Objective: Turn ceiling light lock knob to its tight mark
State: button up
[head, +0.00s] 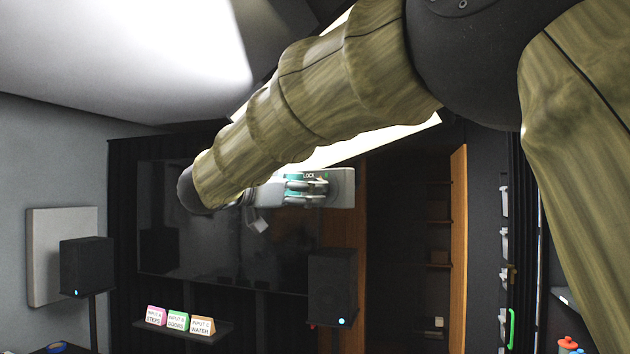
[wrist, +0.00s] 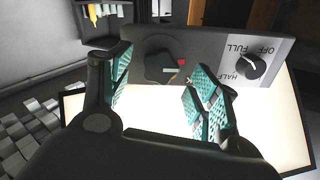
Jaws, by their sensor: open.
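The ceiling light's control panel (wrist: 137,47) shows in the wrist view. In the head view my gripper (head: 305,189) is up against the panel (head: 343,188), where the word LOCK shows. The knob is hidden there, and the tight mark cannot be read.
A second dark knob (wrist: 250,67) with OFF, FULL and HALF labels sits to the right on the same panel. The glowing light panel (wrist: 270,125) is beside the controls. Speakers (head: 332,287) and labelled cards (head: 178,322) are lower down.

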jog(key=shift+p+x, duration=0.55)
jog(key=shift+x, duration=1.1)
jog(key=shift+c, duration=0.2)
jog(key=c, duration=1)
